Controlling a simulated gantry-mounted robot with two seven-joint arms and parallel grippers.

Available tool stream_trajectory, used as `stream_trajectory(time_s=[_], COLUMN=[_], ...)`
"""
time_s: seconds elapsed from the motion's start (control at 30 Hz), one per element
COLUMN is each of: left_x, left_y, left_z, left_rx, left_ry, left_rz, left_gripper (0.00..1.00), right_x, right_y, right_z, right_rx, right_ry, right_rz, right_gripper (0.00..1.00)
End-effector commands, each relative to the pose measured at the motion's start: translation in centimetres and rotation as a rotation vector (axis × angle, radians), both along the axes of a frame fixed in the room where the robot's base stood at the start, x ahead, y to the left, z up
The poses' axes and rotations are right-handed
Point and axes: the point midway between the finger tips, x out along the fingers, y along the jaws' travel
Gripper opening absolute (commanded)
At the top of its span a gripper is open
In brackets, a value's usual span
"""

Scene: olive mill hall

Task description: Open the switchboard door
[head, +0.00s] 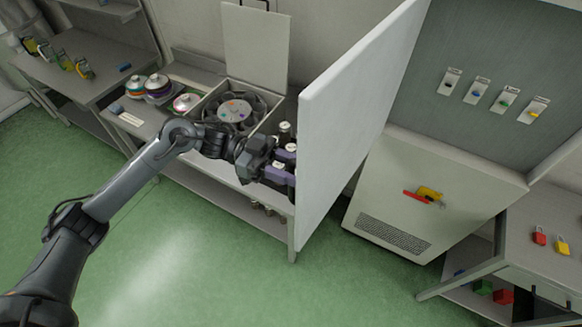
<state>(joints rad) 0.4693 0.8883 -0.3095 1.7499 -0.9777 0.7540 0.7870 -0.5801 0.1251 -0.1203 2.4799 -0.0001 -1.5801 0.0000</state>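The switchboard door (350,110) is a large pale panel that stands swung wide open, sticking out toward me. Its left edge is close to my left gripper. The switchboard's grey interior (440,120) is exposed at the right, with several small coloured switches on white plates (478,91). My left gripper (268,160) is at the left side of the door, near its outer face. Its fingertips are not clear against dark and purple items there, and I cannot tell whether it touches the door. My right gripper is not in view.
A bench with a fan-like box (236,108) and coloured reels (158,87) stands behind my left arm. A pale cabinet (425,195) with a vent and a red-yellow handle (425,196) is below the switchboard. A table (525,240) with padlocks stands at right. Green floor in front is clear.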

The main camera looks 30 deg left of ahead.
Motion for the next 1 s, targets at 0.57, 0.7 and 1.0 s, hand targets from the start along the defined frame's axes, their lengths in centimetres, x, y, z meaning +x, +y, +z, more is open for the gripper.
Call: stream_trajectory(time_s=[0.57, 0.7, 1.0], left_x=[-0.6, -0.8, -1.0], left_y=[7.0, 8.9, 10.8], left_z=[-0.4, -0.3, 0.0], left_rx=[0.004, 0.002, 0.000], left_ry=[0.000, 0.000, 0.000], left_rz=[0.003, 0.002, 0.000], left_gripper=[0.37, 0.37, 0.37], right_x=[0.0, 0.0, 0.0], right_y=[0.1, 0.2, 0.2], right_z=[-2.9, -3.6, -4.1], right_rx=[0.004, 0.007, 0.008], right_ry=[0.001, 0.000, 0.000], right_rz=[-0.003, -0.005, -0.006], right_gripper=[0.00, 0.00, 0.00])
